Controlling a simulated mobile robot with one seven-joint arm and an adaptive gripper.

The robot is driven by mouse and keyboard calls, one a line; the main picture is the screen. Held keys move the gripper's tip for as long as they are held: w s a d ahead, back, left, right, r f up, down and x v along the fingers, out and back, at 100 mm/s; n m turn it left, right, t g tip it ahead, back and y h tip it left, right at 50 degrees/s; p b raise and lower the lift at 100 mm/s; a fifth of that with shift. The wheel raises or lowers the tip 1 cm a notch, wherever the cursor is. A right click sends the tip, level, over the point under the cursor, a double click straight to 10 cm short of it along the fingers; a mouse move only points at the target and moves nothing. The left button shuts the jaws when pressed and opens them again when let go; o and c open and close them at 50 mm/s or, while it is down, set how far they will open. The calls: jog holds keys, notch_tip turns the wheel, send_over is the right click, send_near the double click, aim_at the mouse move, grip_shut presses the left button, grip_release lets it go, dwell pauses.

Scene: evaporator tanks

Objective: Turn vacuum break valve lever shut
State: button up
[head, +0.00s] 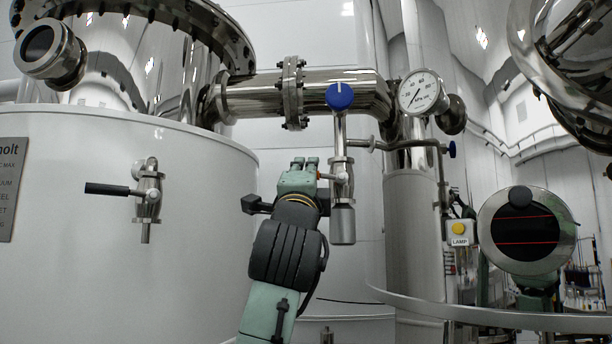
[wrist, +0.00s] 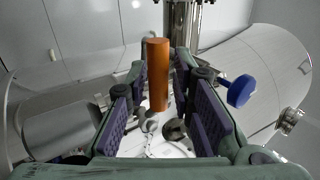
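The valve (head: 341,168) sits on a thin vertical pipe in the middle of the head view, under a blue round knob (head: 340,96). Only a small orange bit of its lever (head: 320,176) shows there, mostly hidden by my gripper (head: 305,164). In the wrist view the lever is an orange cylinder (wrist: 157,75), upright in the picture, between my two open fingers. Gaps show on both sides of it, so the fingers look apart from it. The blue knob also shows right of my fingers in the wrist view (wrist: 241,90).
A second valve with a black lever (head: 107,189) sits on the white tank (head: 200,240) at left. A pressure gauge (head: 421,93) is right of the blue knob. A yellow lamp button (head: 459,229) and a round dark port (head: 526,230) are at right. A steel pipe (head: 325,92) runs above.

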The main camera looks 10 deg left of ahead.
jog(key=v, duration=1.2)
